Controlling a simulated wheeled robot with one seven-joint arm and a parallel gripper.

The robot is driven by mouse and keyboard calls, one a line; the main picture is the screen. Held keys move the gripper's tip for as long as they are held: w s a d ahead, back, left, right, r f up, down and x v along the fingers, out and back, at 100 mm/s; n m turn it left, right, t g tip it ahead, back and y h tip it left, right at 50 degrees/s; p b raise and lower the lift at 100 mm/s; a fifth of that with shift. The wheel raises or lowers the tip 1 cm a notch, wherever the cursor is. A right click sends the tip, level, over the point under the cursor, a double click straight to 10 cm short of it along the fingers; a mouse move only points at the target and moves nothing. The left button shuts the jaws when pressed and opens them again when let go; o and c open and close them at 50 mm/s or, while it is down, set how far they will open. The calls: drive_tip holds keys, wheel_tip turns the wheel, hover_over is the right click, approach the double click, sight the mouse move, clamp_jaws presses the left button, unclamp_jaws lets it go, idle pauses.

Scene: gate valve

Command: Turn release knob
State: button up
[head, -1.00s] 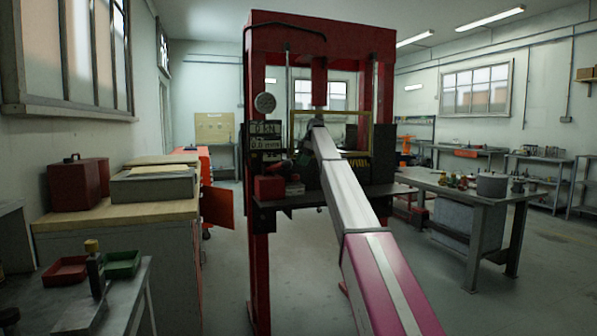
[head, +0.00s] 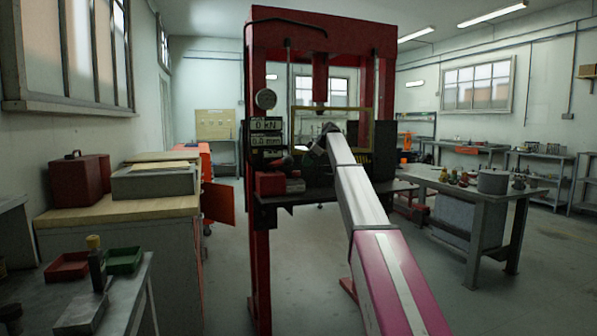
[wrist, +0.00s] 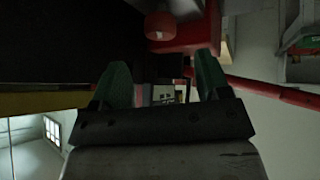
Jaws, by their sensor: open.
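The red press (head: 259,200) stands ahead, with a red box-like unit (head: 270,185) on the left of its bed. My gripper (wrist: 163,78) is open, its two green fingers apart with nothing visible between them. In the wrist view a red round knob-like part (wrist: 164,24) sits beside a red body (wrist: 188,38), beyond the fingertips and apart from them. I cannot tell for certain that it is the release knob. In the head view my wrist is in front of the press bed, right of the red unit, and the fingertips are not clear.
A display box (head: 265,133) and a round gauge (head: 266,99) are on the press's left column. A yellow-framed guard (head: 372,125) is behind my wrist. A grey workbench (head: 478,192) stands at right, and a wooden-topped cabinet (head: 120,216) at left.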

sight(297, 172)
drive_tip(key=s+d+f+m+t+y, duration=0.2)
drive_tip(key=s+m+t, duration=0.3)
drive_tip(key=w+a+f, duration=0.1)
drive_tip(key=w+a, duration=0.1)
drive_tip(key=w+a+f+m, duration=0.1)
drive_tip(key=w+a, duration=0.1)
drive_tip(key=w+a+f+m+t, duration=0.1)
drive_tip(key=w+a+f, duration=0.1)
drive_tip(key=shift+w+a+f+y, duration=0.15)
drive_tip(key=shift+a+y, duration=0.1)
drive_tip(key=shift+y, duration=0.15)
drive_tip(key=c, duration=0.9)
